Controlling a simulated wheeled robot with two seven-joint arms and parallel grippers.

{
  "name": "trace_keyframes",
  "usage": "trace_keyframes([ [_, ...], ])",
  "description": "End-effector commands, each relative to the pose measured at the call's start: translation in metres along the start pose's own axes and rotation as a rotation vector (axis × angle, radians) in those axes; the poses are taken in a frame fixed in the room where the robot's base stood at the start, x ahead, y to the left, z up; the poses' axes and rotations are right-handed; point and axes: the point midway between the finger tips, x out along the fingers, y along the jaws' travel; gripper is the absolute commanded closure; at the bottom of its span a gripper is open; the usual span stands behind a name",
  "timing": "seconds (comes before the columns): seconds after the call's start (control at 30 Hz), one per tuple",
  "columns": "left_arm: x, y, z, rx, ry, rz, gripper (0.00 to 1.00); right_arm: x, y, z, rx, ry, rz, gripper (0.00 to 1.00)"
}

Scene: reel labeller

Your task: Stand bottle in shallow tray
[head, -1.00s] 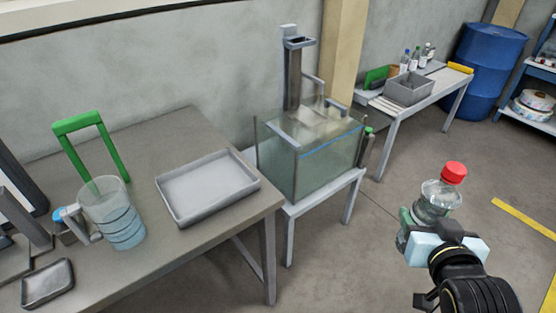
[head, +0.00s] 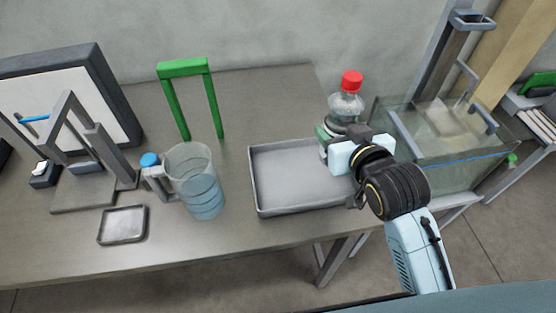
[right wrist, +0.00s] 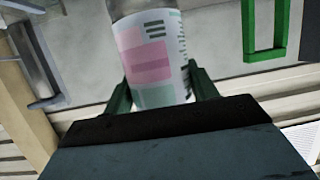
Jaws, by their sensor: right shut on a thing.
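The bottle (head: 346,106) is clear with a red cap and stands roughly upright in my right gripper (head: 334,140). The gripper is shut on it. In the right wrist view the bottle (right wrist: 152,55) shows a white label with pink blocks between the green fingers. The shallow tray (head: 262,190) is grey, rectangular and empty where I see it, on the table. In the head view the gripper and bottle overlap the tray's right end. The bottle's base is hidden, so I cannot tell its height above the tray. My left gripper is not in view.
A measuring jug (head: 200,190) with bluish liquid stands left of the tray. A green frame (head: 185,68) stands behind it. A small grey dish (head: 123,224) and a grey stand (head: 85,195) are further left. A glass tank (head: 440,170) is close on the right.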

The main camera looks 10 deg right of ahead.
Motion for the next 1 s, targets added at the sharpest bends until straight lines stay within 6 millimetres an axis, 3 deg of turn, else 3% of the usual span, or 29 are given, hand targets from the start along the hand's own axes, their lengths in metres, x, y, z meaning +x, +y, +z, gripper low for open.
trace_keyframes([
  [0.03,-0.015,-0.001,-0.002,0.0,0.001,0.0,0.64,0.004,-0.011,-0.012,-0.036,0.01,-0.06,0.82],
  [0.2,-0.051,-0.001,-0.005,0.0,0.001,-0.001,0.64,0.022,-0.05,-0.021,-0.134,0.02,-0.299,0.82],
  [0.4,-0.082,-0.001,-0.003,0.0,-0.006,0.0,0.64,0.034,-0.056,-0.016,-0.173,0.004,-0.456,0.82],
  [0.57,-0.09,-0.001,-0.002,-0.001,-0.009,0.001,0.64,0.04,-0.049,-0.008,-0.172,-0.006,-0.489,0.82],
  [0.8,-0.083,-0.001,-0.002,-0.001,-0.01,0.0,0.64,0.055,-0.048,0.034,-0.167,-0.009,-0.494,0.82],
  [1.0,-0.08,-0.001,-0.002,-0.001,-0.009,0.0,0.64,0.062,-0.048,0.053,-0.167,-0.007,-0.494,0.82],
])
